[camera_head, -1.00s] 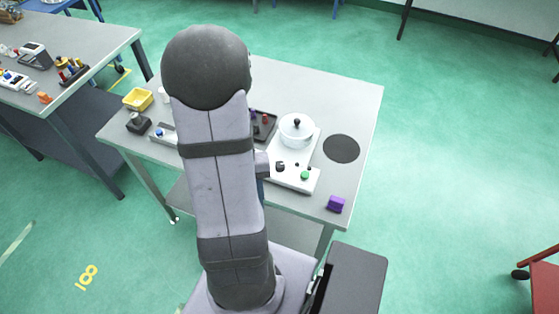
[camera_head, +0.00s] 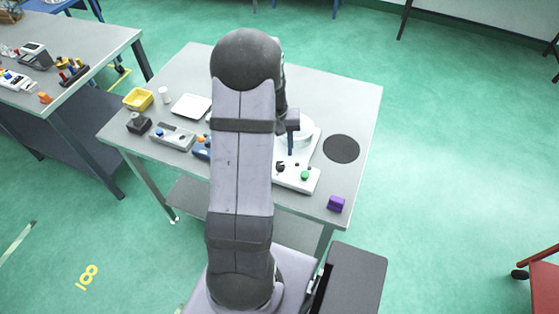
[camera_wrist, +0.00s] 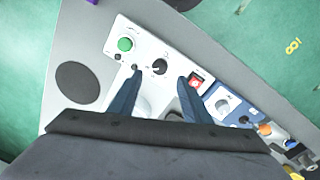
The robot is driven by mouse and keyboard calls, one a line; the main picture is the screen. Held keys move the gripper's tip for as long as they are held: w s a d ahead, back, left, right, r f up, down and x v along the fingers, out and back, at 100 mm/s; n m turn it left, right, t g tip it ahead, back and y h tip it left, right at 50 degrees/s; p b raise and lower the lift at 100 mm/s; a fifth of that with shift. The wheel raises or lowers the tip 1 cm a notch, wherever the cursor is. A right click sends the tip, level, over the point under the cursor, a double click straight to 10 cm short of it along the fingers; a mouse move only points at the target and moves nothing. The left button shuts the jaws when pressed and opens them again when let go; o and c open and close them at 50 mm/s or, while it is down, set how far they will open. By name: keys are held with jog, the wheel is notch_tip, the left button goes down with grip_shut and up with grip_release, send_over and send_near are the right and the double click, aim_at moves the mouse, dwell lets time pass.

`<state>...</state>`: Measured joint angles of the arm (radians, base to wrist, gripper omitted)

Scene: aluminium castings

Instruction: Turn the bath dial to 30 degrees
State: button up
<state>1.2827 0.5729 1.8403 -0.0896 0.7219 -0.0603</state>
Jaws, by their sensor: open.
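The bath is a white unit whose front panel (camera_head: 300,180) faces the near side of the table. Its black dial (camera_head: 280,167) sits left of a green button (camera_head: 305,175). In the wrist view the dial (camera_wrist: 159,67) lies on the white panel (camera_wrist: 145,45) between the green button (camera_wrist: 125,44) and a red switch (camera_wrist: 196,82). My gripper (camera_wrist: 159,77) is open, with its two dark blue fingers spread either side of the dial in that view. It appears above the panel; contact is not visible. In the head view my gripper (camera_head: 291,145) partly hides the bath's pot.
A black disc (camera_head: 341,148) and a purple block (camera_head: 336,204) lie to the right. A blue-fronted device with a dial (camera_wrist: 222,104) stands beside the bath. A yellow bin (camera_head: 138,99), white cup (camera_head: 164,95), and white tray (camera_head: 191,106) are at left.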

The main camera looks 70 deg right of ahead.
aim_at(280, 165)
jog(key=shift+s+f+p, duration=0.2)
jog(key=shift+f+p, duration=1)
jog(key=shift+f, duration=2.2)
jog(key=c, duration=1)
